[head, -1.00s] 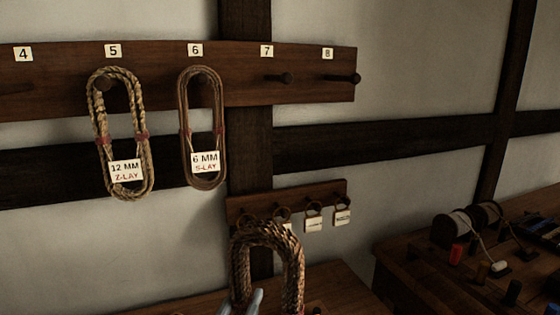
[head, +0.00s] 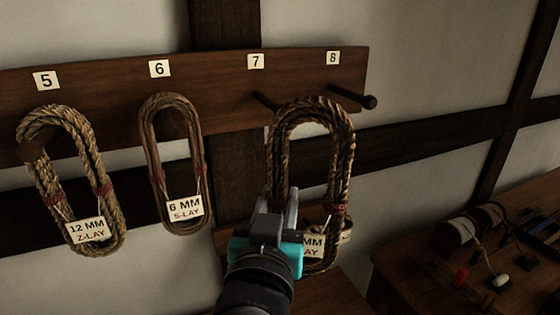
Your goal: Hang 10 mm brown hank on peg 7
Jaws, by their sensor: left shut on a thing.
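My left gripper (head: 290,203) is shut on the brown hank (head: 346,165), a thick dark rope loop with red bindings, and holds it upright before the peg board. Its white tag (head: 315,246) is partly hidden by the gripper; only "MM" and "AY" read. The hank's top bend is level with peg 7 (head: 263,99) and right of the number 7 label (head: 256,61). Peg 7's outer end is hidden at the hank's upper left edge; I cannot tell whether they touch. My right gripper is not in view.
Peg 8 (head: 369,101) is bare, close right of the hank. The 6 mm hank (head: 148,140) hangs on peg 6 and the 12 mm hank (head: 88,150) on peg 5. A bench (head: 420,270) with spools stands at the lower right.

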